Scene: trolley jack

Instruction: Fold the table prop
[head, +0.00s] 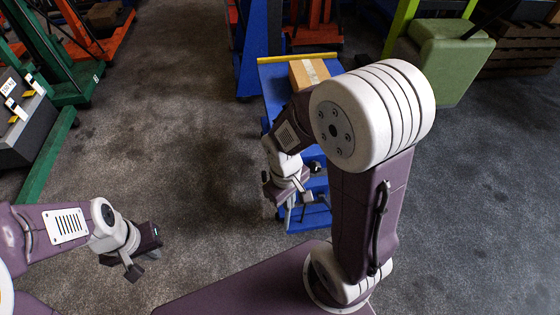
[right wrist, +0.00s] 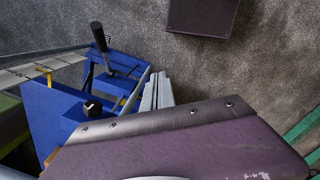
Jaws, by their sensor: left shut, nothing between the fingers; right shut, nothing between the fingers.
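The blue lift table (head: 275,85) stands in front of me, with a blue lower frame (head: 312,222) at its near end. In the right wrist view, its blue body (right wrist: 50,115) shows a black-handled lever (right wrist: 98,38) and a black knob (right wrist: 92,107). I cannot clearly pick out the table prop. My right gripper (head: 303,194) is shut and empty beside the near end of the table. Its grey fingers (right wrist: 157,90) seem to stand close to the blue frame; contact cannot be told. My left gripper (head: 132,270) is shut and empty over the floor, far from the table.
A cardboard box (head: 308,73) sits on the table top. Green (head: 62,125) and orange (head: 100,45) equipment stands at the left, and a green padded block (head: 448,55) at the back right. The floor between my left gripper and the table is clear.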

